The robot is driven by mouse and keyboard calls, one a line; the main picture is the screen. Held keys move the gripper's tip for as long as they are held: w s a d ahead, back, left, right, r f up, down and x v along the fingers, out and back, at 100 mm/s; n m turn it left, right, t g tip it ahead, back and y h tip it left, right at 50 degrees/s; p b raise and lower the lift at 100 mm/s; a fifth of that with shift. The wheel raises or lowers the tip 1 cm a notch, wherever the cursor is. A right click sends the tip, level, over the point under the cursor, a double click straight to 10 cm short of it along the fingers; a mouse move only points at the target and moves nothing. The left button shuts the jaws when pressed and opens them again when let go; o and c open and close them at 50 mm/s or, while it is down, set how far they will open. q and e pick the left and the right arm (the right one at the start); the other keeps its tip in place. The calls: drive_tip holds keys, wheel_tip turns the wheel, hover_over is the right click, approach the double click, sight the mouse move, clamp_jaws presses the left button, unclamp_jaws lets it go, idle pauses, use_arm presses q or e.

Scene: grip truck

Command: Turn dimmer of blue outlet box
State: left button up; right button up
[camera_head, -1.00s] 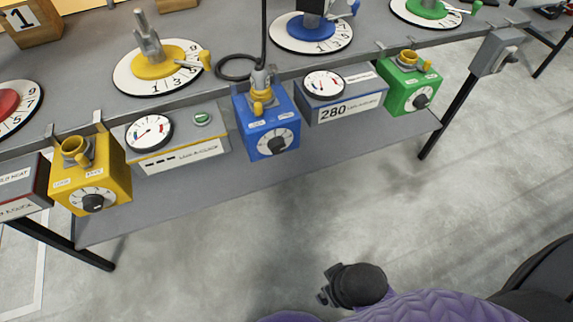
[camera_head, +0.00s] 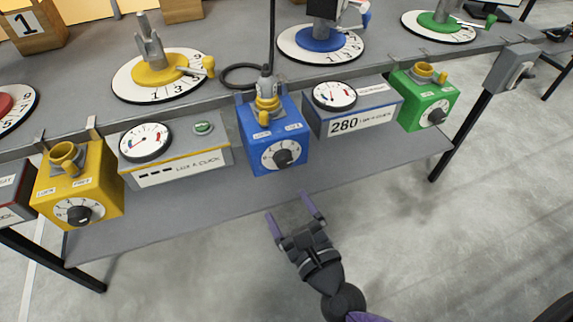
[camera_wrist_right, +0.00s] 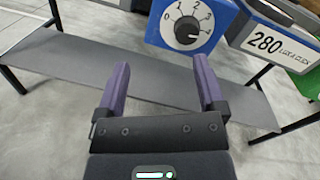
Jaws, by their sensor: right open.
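The blue outlet box (camera_head: 258,122) hangs at the front edge of the table, with a black dimmer knob (camera_head: 283,157) on a white numbered dial on its front. In the right wrist view the dimmer knob (camera_wrist_right: 187,30) and its dial show at the top, on the blue box (camera_wrist_right: 222,20). My right gripper (camera_head: 292,208) is open and empty, below the blue box and apart from it. Its two purple fingers (camera_wrist_right: 160,80) point towards the box in the right wrist view, with the knob above and beyond them. My left gripper is not in view.
A yellow outlet box (camera_head: 100,190) hangs at the left and a green one (camera_head: 408,92) at the right. Gauge boxes (camera_head: 180,172) and (camera_head: 365,122) flank the blue box. A grey lower shelf (camera_head: 190,205) runs beneath. The floor in front is clear.

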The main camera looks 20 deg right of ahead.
sight(285, 164)
drive_tip(key=w+d+m+h, duration=0.1)
drive_tip(key=w, duration=0.2)
drive_tip(key=w+d+m+h, duration=0.1)
drive_tip(key=w+m, duration=0.1)
drive_tip(key=w, duration=0.2)
drive_tip(key=w+m+h, duration=0.1)
drive_tip(key=w, duration=0.2)
drive_tip(key=shift+w+d+f, duration=0.2)
drive_tip(key=shift+d+f, duration=0.2)
clamp_jaws()
